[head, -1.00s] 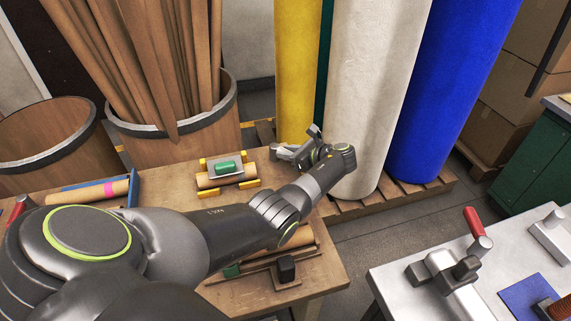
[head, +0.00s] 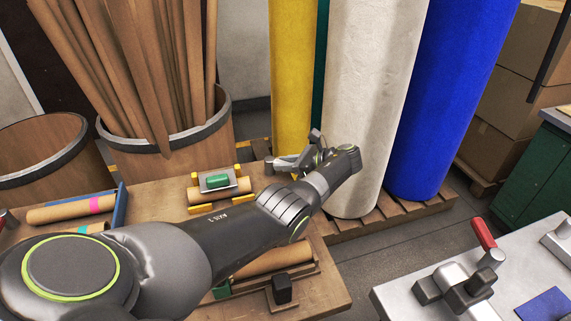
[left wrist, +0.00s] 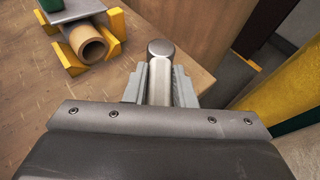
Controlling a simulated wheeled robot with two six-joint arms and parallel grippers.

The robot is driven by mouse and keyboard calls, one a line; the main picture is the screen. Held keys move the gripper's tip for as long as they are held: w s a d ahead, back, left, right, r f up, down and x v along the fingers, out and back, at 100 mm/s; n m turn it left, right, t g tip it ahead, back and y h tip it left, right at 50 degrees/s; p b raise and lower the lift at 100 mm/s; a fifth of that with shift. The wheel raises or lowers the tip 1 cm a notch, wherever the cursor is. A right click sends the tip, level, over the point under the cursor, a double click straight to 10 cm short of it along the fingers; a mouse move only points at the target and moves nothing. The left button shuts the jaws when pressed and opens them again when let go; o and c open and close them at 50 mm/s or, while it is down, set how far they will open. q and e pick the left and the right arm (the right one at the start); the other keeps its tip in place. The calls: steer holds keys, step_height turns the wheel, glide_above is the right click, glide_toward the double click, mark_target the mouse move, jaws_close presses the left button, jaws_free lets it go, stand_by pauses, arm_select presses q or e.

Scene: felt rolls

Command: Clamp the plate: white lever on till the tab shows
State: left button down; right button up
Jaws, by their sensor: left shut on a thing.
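My left gripper (head: 288,162) is at the far right corner of the wooden table, beside a cardboard roll in yellow cradles. In the left wrist view its jaws (left wrist: 162,92) are shut on a pale metal rod (left wrist: 160,72) with a round cap. I cannot tell whether this rod is the white lever. A blue plate (head: 545,304) lies on the metal table at lower right, partly cut off. A clamp with a red handle (head: 484,233) stands near it. No tab can be made out. My right gripper is not in view.
The wooden table (head: 322,287) bears the cardboard roll (head: 210,193) with a green block (head: 217,181) above it. Tall white (head: 365,100) and blue (head: 445,90) felt rolls stand on a pallet (head: 350,228) behind. A floor gap separates the two tables.

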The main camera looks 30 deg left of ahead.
arm_select(q)
steer(key=c, duration=1.2)
jaws_free()
steer(key=shift+d, duration=0.1)
steer(key=b+v, duration=0.6)
steer(key=v, duration=1.1)
steer(key=shift+d, duration=0.1)
